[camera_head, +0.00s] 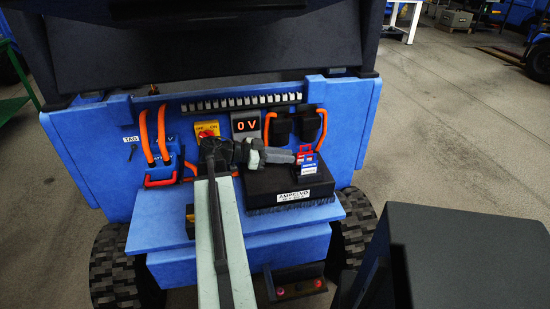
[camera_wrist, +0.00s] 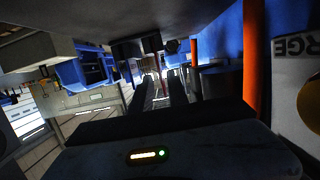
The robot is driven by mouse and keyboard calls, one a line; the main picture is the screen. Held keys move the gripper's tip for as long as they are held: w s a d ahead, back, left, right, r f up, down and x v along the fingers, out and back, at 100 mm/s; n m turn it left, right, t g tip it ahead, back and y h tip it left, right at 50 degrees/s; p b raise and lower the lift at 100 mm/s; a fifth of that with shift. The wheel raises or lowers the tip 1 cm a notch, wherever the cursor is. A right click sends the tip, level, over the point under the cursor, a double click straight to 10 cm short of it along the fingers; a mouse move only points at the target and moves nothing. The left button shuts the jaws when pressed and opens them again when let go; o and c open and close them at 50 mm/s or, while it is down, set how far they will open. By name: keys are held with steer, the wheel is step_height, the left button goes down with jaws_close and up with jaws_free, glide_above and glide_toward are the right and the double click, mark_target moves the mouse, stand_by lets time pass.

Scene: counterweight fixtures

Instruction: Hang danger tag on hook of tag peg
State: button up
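The likely danger tag (camera_head: 306,167) is a small red, white and blue piece above or on the black box at the right of the blue cart's shelf. The tag peg (camera_head: 131,152) is a small dark hook below the "TAG" label at the left of the cart's panel. My gripper (camera_head: 293,157) points right across the panel, its tip beside the tag. In the wrist view, two dark fingers (camera_wrist: 160,88) show a narrow gap with a thin reddish sliver beyond. Whether they grip the tag is unclear.
The black box (camera_head: 265,185) has a white label and sits on the blue shelf (camera_head: 165,232). Orange cables (camera_head: 162,135) loop near the peg. A display (camera_head: 245,127) reads 0 V beside a red-yellow switch (camera_head: 207,131). Black plugs (camera_head: 310,124) are behind the tag.

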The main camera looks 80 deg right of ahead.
mark_target(302, 157)
steer(key=shift+b+x, duration=0.7)
steer(key=shift+x, duration=2.4)
jaws_close()
step_height(302, 157, up, 5)
steer(key=p, duration=0.5)
steer(key=shift+w, duration=0.15)
steer(key=w+a, duration=0.3)
steer(key=w, duration=0.5)
steer(key=shift+a, duration=0.4)
